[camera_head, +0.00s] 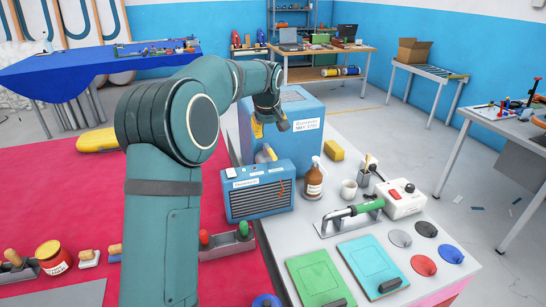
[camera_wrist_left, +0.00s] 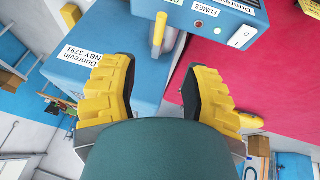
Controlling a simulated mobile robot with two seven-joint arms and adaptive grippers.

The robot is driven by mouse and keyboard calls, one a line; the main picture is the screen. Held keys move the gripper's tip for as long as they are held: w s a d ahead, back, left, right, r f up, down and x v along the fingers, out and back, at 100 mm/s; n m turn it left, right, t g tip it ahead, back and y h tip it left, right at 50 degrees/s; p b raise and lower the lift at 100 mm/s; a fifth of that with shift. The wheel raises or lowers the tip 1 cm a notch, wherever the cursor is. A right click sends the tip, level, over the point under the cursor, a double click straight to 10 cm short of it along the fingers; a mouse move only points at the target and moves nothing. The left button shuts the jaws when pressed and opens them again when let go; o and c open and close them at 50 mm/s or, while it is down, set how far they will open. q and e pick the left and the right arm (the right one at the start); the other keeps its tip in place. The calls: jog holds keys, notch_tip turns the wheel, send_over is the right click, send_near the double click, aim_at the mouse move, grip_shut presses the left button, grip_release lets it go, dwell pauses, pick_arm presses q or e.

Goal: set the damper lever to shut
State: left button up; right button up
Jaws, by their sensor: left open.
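The damper lever, a pale yellow handle (camera_head: 268,153), stands by the blue-grey grilled unit (camera_head: 258,190) and the larger blue box (camera_head: 290,125). In the left wrist view the lever (camera_wrist_left: 160,30) lies just past the fingertips, roughly between them in the picture, with no clear contact. I cannot tell which setting it is at. My left gripper (camera_head: 269,128) is open and empty, above the lever in the head view; its yellow-padded fingers (camera_wrist_left: 155,68) are apart in the wrist view. My left forearm hides part of the red table. My right gripper is not in view.
A brown bottle (camera_head: 314,180), a white cup (camera_head: 348,189) and a yellow block (camera_head: 333,150) stand close right of the unit.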

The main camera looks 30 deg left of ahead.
aim_at(273, 154)
pick_arm(q)
jog(key=b+x, duration=0.1)
jog(key=x, duration=1.2)
jog(key=shift+f, duration=0.1)
grip_shut()
